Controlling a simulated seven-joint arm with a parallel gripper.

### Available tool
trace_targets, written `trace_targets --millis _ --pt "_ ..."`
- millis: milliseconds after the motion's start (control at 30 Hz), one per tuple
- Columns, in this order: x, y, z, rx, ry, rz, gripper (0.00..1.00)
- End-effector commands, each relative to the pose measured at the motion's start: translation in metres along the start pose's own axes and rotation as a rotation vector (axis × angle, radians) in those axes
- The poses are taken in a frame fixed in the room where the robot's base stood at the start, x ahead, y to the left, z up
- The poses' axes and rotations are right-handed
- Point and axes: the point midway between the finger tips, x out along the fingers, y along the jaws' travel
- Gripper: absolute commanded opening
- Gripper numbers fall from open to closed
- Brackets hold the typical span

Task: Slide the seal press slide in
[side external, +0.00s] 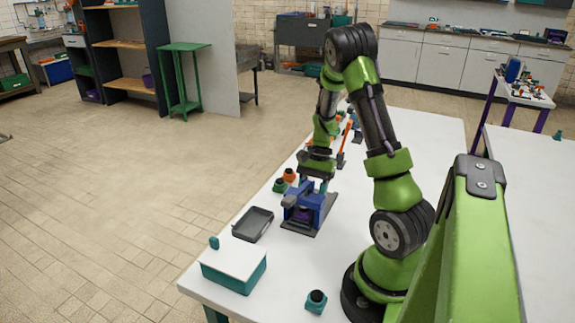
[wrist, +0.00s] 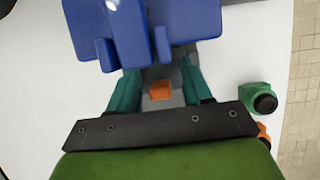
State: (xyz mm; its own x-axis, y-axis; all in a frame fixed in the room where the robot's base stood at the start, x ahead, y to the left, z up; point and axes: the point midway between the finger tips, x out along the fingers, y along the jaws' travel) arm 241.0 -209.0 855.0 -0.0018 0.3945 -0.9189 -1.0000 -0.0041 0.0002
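The seal press (side external: 304,208) is a blue block-like body on a dark flat base, standing on the white table left of my arm. In the wrist view its blue body (wrist: 150,30) fills the top, with two blue tabs toward me. I cannot tell which part is the slide. My gripper (wrist: 158,78) has two teal fingers set well apart, pointing at the press, with their tips close to or under the blue body. A small orange block (wrist: 160,90) shows between the fingers over the grey base; no contact is visible. In the side view my gripper (side external: 318,185) is low at the press.
A green fitting with a dark end (wrist: 259,100) stands right of the gripper in the wrist view. In the side view a dark tray (side external: 253,224), a teal box with a white lid (side external: 235,265) and a teal fitting (side external: 316,301) are nearer. Orange parts (side external: 290,175) stand behind the press.

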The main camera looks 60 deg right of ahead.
Motion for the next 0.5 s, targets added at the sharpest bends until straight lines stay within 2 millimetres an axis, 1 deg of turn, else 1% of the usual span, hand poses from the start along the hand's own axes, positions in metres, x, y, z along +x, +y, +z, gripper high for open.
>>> trace_targets --millis 267,367,467,500 --pt "-0.004 0.001 -0.004 0.003 0.01 -0.002 0.49" --pt "-0.013 0.001 -0.004 0.002 0.012 -0.004 0.49" --pt "-0.03 0.001 -0.005 0.003 0.015 -0.006 0.49" --pt "-0.04 0.001 -0.005 0.002 0.015 -0.006 0.49"
